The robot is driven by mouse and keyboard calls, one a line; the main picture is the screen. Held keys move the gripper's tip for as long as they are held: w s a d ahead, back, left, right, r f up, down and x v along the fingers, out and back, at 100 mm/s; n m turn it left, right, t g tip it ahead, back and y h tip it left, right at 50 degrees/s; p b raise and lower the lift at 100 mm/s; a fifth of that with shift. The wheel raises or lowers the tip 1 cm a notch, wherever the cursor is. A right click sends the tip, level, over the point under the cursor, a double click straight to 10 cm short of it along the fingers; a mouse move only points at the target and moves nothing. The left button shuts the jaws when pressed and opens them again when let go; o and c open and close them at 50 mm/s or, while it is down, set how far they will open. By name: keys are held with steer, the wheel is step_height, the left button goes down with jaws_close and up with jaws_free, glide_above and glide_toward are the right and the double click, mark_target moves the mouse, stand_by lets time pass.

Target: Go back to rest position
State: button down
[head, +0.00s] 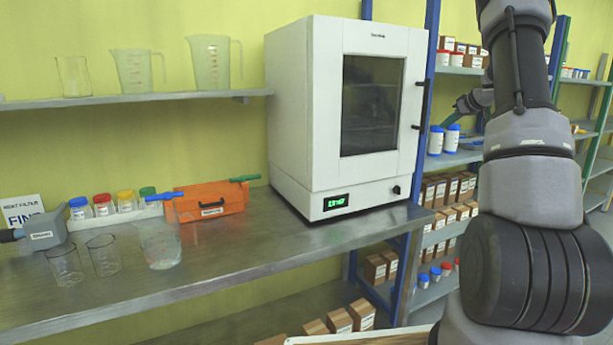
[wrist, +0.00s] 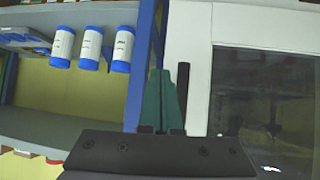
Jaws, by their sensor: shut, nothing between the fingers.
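My gripper shows in the wrist view with its green fingers (wrist: 161,85) together and nothing between them. It is in front of the right side of a white oven-like cabinet (head: 310,110), whose door is shut. The dark door handle (wrist: 183,85) appears just beside the fingers in the wrist view; I cannot tell how far apart they are. In the head view my arm rises at the right and hides part of the shelves. The gripper end (head: 466,103) shows partly behind the arm.
A metal bench (head: 240,265) carries the cabinet, an orange box (head: 212,200), glass beakers (head: 105,255) and colour-capped bottles. A wall shelf (head: 130,99) holds jugs. Behind my arm, a blue-framed rack (head: 425,70) holds blue-capped bottles (wrist: 92,48) and cartons.

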steer(key=a+r+m+t+h, duration=0.2)
steer(key=a+r+t, duration=0.1)
steer(key=r, duration=0.8)
steer(key=s+a+r+m+h, duration=0.4)
steer(key=s+a+r, duration=0.1)
steer(key=s+r, duration=0.4)
steer(key=s+a+f+g+y, duration=0.2)
steer(key=s+a+f, duration=0.2)
steer(key=s+a, duration=0.4)
steer(key=s+a+f+g+y, duration=0.2)
steer(key=s+a+f, duration=0.2)
steer(key=s+a, duration=0.5)
steer(key=s+a+f+m+g+y, duration=0.1)
steer(key=s+a+f, duration=0.4)
steer(key=s, duration=1.2)
steer(key=a+g+y, duration=0.1)
steer(key=a, duration=0.2)
steer(key=shift+s+a, duration=0.25)
steer(key=shift+s, duration=0.15)
